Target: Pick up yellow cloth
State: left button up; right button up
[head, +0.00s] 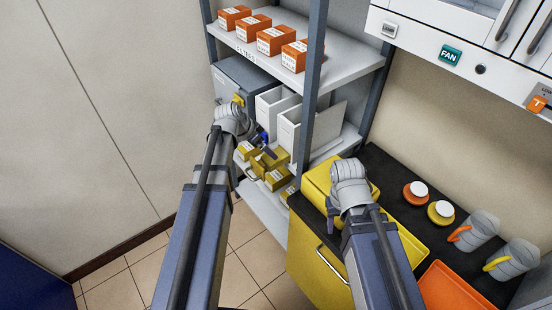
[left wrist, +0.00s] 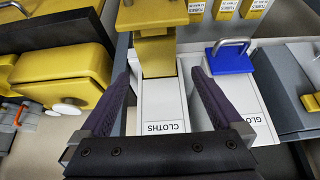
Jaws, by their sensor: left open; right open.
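In the left wrist view, a yellow block-like piece (left wrist: 154,56), which looks like the yellow cloth, sits at a white bin (left wrist: 163,95) labelled CLOTHS. Another yellow piece (left wrist: 150,15) with a metal loop handle shows just beyond it. My left gripper (left wrist: 160,72) is open, its dark fingers on either side of the white bin, with nothing held. I cannot tell how far above the bin they are. In the head view my left gripper (head: 267,147) is at the shelf, partly hidden by its wrist. My right gripper (head: 332,212) is open over the counter's left edge.
A blue piece with a handle (left wrist: 230,57) sits close to the right finger. Shelf posts (head: 314,70) and orange boxes (head: 272,40) stand nearby. The counter holds trays (head: 450,290), jars (head: 441,212) and jugs (head: 512,262).

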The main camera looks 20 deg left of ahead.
aim_at(271, 164)
pick_arm(q)
jog(key=shift+b+x, duration=0.5)
jog(key=shift+x, duration=0.55)
jog(key=b+x, duration=0.2)
jog(key=x, duration=0.1)
jog(key=b+x, duration=0.1)
jog(key=b, duration=0.1)
jog(key=shift+s+d+f, duration=0.15)
jog(key=shift+f, duration=0.15)
pick_arm(e)
notch_tip(271, 164, down, 6)
jog(key=shift+r, duration=0.1)
pick_arm(q)
jog(key=shift+d+f+b, duration=0.15)
jog(key=shift+f+b, duration=0.1)
jog(key=shift+b, duration=0.1)
pick_arm(e)
jog(key=shift+f, duration=0.3)
jog(key=shift+r, duration=0.1)
pick_arm(q)
jog(key=shift+r, duration=0.1)
jog(key=c, duration=1.2)
